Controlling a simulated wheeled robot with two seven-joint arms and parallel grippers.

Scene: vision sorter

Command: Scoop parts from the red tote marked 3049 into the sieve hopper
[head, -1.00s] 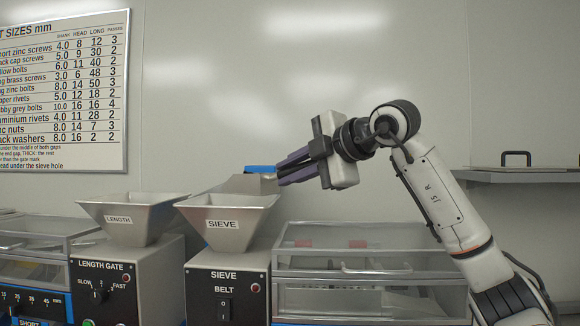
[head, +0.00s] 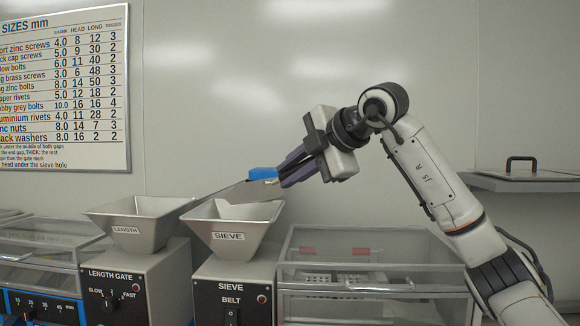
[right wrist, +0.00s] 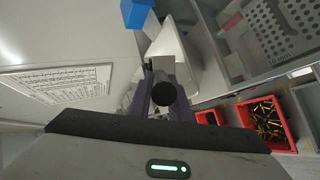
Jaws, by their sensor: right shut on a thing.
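My right gripper (head: 288,174) is shut on a metal scoop (head: 235,192) with a blue part (head: 263,174). The scoop is above the sieve hopper (head: 232,236), a grey metal funnel labelled SIEVE, and slopes down to the left. Whether parts are in the scoop or hopper cannot be seen. In the right wrist view the scoop (right wrist: 176,48) and its blue part (right wrist: 134,13) are beyond the fingers. A red tote (right wrist: 284,145) there holds yellowish and dark parts; its marking is not readable. My left gripper is not in view.
The length hopper (head: 138,228) stands close on the left of the sieve hopper. A clear-lidded bin (head: 375,245) is to its right. A second red tote (right wrist: 208,117) shows partly. A shelf (head: 525,183) is at the far right; the wall behind carries a size chart (head: 65,90).

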